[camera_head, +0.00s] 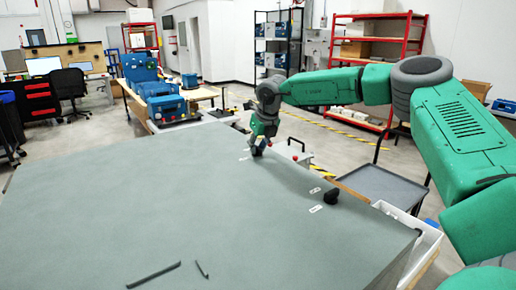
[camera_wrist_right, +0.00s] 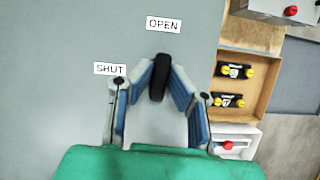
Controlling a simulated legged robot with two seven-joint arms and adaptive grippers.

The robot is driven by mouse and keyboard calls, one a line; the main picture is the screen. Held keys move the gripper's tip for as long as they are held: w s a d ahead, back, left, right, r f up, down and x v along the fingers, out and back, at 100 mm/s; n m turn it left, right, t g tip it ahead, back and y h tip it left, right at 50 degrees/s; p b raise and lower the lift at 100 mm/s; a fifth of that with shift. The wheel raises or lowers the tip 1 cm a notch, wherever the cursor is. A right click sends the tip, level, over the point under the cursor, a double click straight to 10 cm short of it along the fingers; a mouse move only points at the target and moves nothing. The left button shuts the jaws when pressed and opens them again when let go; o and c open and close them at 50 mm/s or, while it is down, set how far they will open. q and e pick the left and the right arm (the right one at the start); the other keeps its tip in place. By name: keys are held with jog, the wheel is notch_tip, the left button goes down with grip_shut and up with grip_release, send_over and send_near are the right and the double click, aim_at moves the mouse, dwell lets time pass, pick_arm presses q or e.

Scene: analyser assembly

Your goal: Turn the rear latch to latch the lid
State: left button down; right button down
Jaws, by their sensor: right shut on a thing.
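The rear latch (camera_wrist_right: 159,78) is a black elongated knob on the large grey-green lid (camera_head: 150,215). In the right wrist view its long axis runs nearly up and down, with its upper end towards the OPEN label (camera_wrist_right: 165,23). The SHUT label (camera_wrist_right: 110,69) lies to its left. My right gripper (camera_head: 257,152) reaches down at the lid's far right edge. Its fingers (camera_wrist_right: 161,72) are closed on the rear latch from both sides. In the head view the gripper hides this latch. My left gripper is not in view.
A second black latch (camera_head: 331,197) with two white labels stands nearer on the lid's right edge. Dark thin bars (camera_head: 153,275) lie at the front. Beside the lid are a wooden tray with black-and-yellow parts (camera_wrist_right: 234,71) and a grey cart (camera_head: 383,187). The lid's middle is clear.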

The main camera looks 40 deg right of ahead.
jog(key=shift+a+m+g+h, duration=0.1)
jog(key=shift+m+g+h, duration=0.3)
jog(key=shift+m, duration=0.8)
jog(key=m+h, duration=0.1)
jog(key=m, duration=0.2)
jog(key=m+g+h, duration=0.1)
jog(key=m, duration=0.2)
jog(key=shift+w, duration=0.1)
jog(key=m+g, duration=0.1)
jog(key=m, duration=0.3)
jog(key=shift+a+f+m+g+h, duration=0.1)
jog(key=shift+m+g+h, duration=0.3)
jog(key=shift+w+m+g, duration=0.1)
jog(key=shift+m+g, duration=0.6)
jog(key=shift+m, duration=1)
jog(key=c, duration=1.5)
grip_release()
jog(key=shift+w, duration=0.1)
jog(key=shift+c, duration=0.2)
jog(key=shift+w, duration=0.1)
